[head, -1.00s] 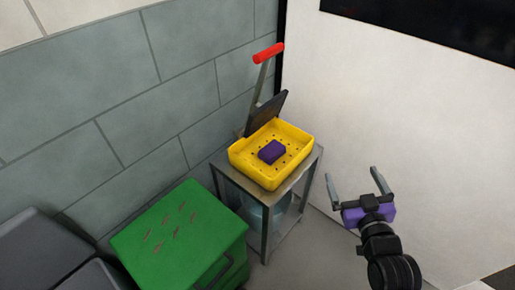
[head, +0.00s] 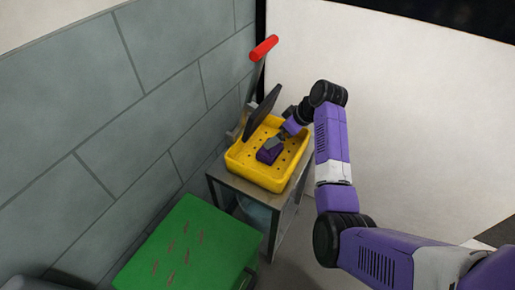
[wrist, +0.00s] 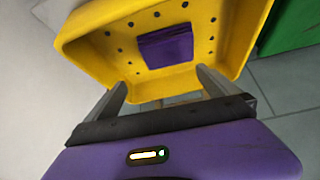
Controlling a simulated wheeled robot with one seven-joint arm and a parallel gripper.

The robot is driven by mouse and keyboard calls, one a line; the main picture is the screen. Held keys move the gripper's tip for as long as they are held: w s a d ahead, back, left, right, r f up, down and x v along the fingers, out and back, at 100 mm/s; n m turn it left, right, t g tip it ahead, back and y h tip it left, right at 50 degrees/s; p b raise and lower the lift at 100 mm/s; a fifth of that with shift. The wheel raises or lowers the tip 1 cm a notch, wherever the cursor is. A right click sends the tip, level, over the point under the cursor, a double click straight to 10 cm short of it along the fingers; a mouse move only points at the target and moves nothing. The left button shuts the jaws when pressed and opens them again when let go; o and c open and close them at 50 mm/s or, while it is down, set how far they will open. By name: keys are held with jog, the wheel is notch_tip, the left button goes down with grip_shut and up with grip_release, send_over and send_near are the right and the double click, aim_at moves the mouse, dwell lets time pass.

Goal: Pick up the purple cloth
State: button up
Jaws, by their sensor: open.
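The purple cloth (head: 266,155) is a small folded block lying in the yellow perforated tray (head: 236,160), near its middle. In the wrist view the cloth (wrist: 166,48) lies flat on the floor of the tray (wrist: 85,50), beyond my fingertips. My gripper (wrist: 161,80) is open and empty, its two fingers over the near rim of the tray. In the head view my gripper (head: 281,141) is at the tray, close to the cloth; my arm hides part of the tray's right side and the fingertips are hard to make out.
The tray stands on a small metal table (head: 231,180) in the wall corner. A dark panel (head: 263,111) and a red handle (head: 263,48) rise behind the tray. A green box (head: 180,250) stands in front of the table. Open floor shows at right.

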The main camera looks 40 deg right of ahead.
aim_at(275, 149)
jog(key=shift+s+a+f+n+g+y, duration=0.3)
jog(key=shift+s+a+n+y, duration=0.15)
jog(key=shift+s+a, duration=0.25)
jog(key=shift+x, duration=1.25)
jog(key=shift+s+b+x, duration=0.1)
jog(key=shift+b+x, duration=0.1)
jog(key=shift+x, duration=1.1)
jog(key=shift+s+b+x, duration=0.15)
jog(key=shift+b+x, duration=0.05)
jog(key=shift+x, duration=1.05)
jog(key=shift+d+f, duration=0.15)
jog(key=shift+d, duration=0.05)
jog(key=c, duration=1)
jog(key=shift+c, duration=0.2)
